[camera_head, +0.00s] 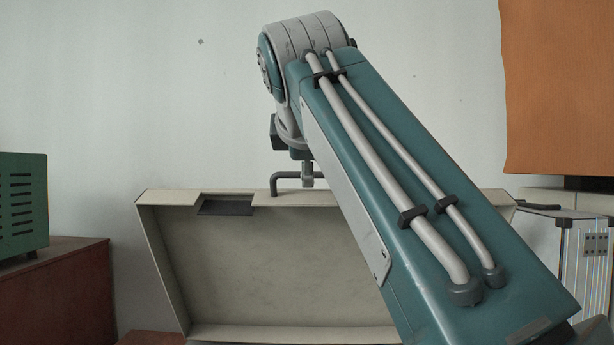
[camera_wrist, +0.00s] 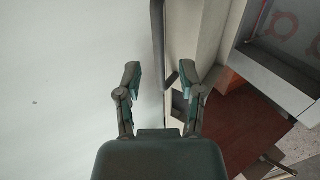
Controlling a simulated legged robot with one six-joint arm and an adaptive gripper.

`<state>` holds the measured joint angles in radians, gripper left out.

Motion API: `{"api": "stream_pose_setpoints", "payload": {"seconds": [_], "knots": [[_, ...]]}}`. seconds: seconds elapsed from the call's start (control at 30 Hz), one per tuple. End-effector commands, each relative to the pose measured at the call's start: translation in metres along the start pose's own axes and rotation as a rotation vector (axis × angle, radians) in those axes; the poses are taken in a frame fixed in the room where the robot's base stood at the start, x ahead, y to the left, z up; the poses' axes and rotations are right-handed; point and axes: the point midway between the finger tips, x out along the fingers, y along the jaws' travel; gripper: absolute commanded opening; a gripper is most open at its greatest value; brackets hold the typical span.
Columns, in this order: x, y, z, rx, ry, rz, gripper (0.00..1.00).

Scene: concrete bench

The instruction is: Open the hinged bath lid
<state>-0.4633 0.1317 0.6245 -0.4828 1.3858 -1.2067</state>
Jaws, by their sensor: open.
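The bath lid (camera_head: 290,260) stands raised in the head view, its shallow, rimmed inner side facing me. A dark bar handle (camera_head: 287,176) is on its top edge. My gripper (camera_head: 308,172) is at this handle, mostly hidden behind my arm's wrist. In the wrist view my gripper (camera_wrist: 161,74) is open, with the handle bar (camera_wrist: 158,35) running between its spread fingers, apart from both. The lid's pale edge (camera_wrist: 208,40) lies just right of the fingers. My arm covers the lid's right part in the head view. The bath body is not clearly visible.
A green vented box (camera_head: 22,205) sits on a red-brown cabinet (camera_head: 60,295) at left. An orange sheet (camera_head: 555,90) hangs on the wall at upper right. A pale-framed unit (camera_head: 585,250) stands at the right.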

Motion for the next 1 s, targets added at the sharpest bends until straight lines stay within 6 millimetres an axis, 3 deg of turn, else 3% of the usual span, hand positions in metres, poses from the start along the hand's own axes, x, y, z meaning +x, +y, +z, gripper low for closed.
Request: {"api": "stream_pose_setpoints", "payload": {"seconds": [0.2,0.33,0.5,0.77,0.8,0.9,1.0], "knots": [[-0.048,-0.001,-0.004,-0.002,0.005,0.000,0.50],[-0.065,-0.001,-0.004,-0.002,0.003,-0.001,0.50],[-0.077,-0.001,-0.004,-0.002,0.001,-0.002,0.50],[-0.078,-0.001,-0.003,-0.001,0.000,-0.003,0.50],[-0.078,-0.001,-0.003,-0.002,0.000,-0.003,0.41],[-0.075,0.001,-0.003,-0.003,-0.002,0.009,0.00],[-0.063,0.008,-0.004,-0.012,-0.005,0.061,0.00]]}}
